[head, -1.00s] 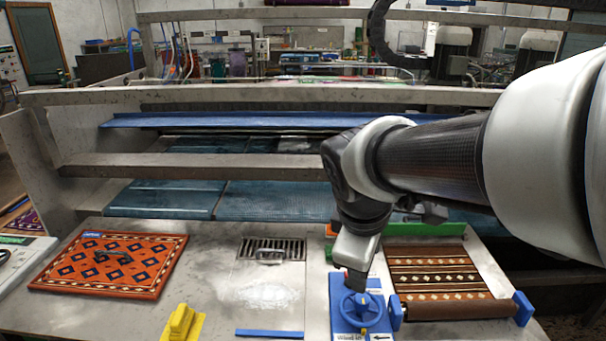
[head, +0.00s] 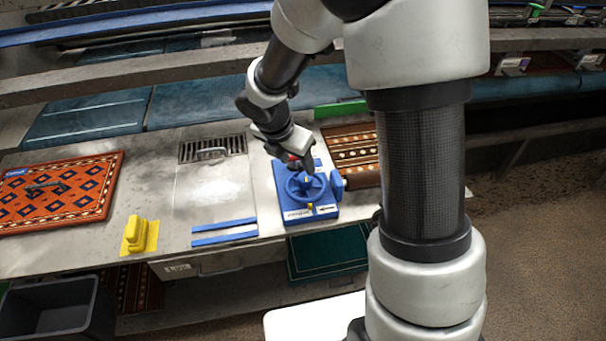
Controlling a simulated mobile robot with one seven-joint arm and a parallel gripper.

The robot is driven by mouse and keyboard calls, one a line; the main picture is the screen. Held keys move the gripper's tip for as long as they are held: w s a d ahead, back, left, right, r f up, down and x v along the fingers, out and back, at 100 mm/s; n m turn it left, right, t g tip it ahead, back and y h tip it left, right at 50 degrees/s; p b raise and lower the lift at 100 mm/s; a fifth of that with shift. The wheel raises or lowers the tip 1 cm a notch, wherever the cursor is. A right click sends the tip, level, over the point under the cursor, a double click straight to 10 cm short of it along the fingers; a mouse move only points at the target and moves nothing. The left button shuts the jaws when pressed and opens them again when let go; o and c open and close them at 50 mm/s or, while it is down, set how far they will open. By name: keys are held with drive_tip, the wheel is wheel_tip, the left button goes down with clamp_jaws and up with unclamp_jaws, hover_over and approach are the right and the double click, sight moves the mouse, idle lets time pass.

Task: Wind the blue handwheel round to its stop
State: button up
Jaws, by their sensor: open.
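The blue handwheel (head: 317,188) sits on a blue base (head: 291,207) near the front edge of the metal table. A white label with a black arrow (head: 326,209) lies on the front of the base. My gripper (head: 302,169) is at the back of the wheel, over or close to its rim; I cannot tell whether it touches. The jaws are open, though the fingers are small and partly hidden by the wrist. A brown patterned rug (head: 352,155) lies right of the wheel, beside a blue roller end (head: 337,184); my arm hides part of it.
An orange patterned rug (head: 75,200) lies at the left. A yellow block (head: 140,236) and blue strips (head: 224,232) lie near the front edge. A drain grate (head: 212,148) is set in the table. A dark bin (head: 58,306) stands below left.

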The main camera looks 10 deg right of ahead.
sight(304, 177)
drive_tip(key=b+x, duration=0.1)
drive_tip(key=x, duration=0.8)
drive_tip(key=shift+f, duration=0.1)
drive_tip(key=c, duration=1)
